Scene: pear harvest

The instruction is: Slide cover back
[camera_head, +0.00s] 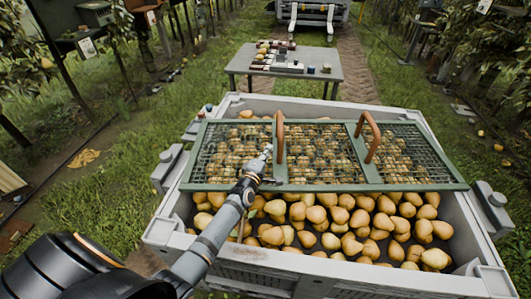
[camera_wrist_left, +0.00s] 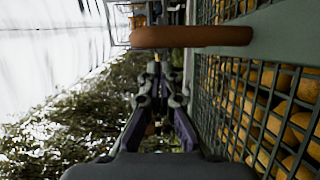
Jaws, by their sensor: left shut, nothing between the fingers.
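The cover (camera_head: 420,187) is a green frame with wire mesh and two upright brown handles. It lies across the back part of the grey crate (camera_head: 174,217), and pears (camera_head: 350,217) show uncovered in front of it. My left gripper (camera_head: 266,153) is shut and empty over the mesh, just left of the left handle (camera_head: 280,137). In the left wrist view, the shut fingers (camera_wrist_left: 158,85) point toward a brown handle (camera_wrist_left: 190,37), which they do not grip. The mesh and green frame (camera_wrist_left: 285,40) fill the right side there. My right gripper is not in view.
A grey table (camera_head: 335,74) with small items stands behind the crate. Grey blocks stick out from the crate's sides, such as the one at right (camera_head: 490,207). Grass lies on both sides, with trees at the edges. A vehicle (camera_head: 312,12) stands at the far back.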

